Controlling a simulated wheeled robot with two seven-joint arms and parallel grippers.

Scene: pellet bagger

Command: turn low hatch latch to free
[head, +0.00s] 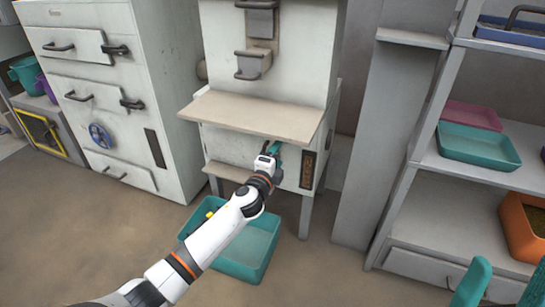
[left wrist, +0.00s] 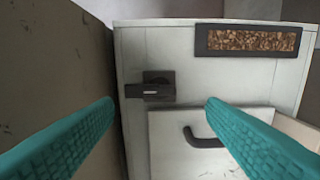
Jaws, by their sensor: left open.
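The low hatch latch (left wrist: 152,88) is a dark block with a bar lying sideways to the left, on the pale front of the bagger. It sits just above the upper left corner of the hatch door (left wrist: 170,150), which has a dark curved handle (left wrist: 203,138). My left gripper (head: 274,148) is under the bagger's shelf, facing its lower front. In the left wrist view its teal fingers are wide apart and empty, with the latch between them and farther off. The gripper hides the latch in the head view. My right gripper's (head: 503,288) teal fingers show apart at the bottom right corner.
The bagger's shelf (head: 255,115) juts out above my left gripper. A pellet window (head: 308,168) is right of it. A teal bin (head: 250,250) stands on the floor under my left arm. A cabinet (head: 130,100) stands left, and a shelf rack (head: 440,155) right.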

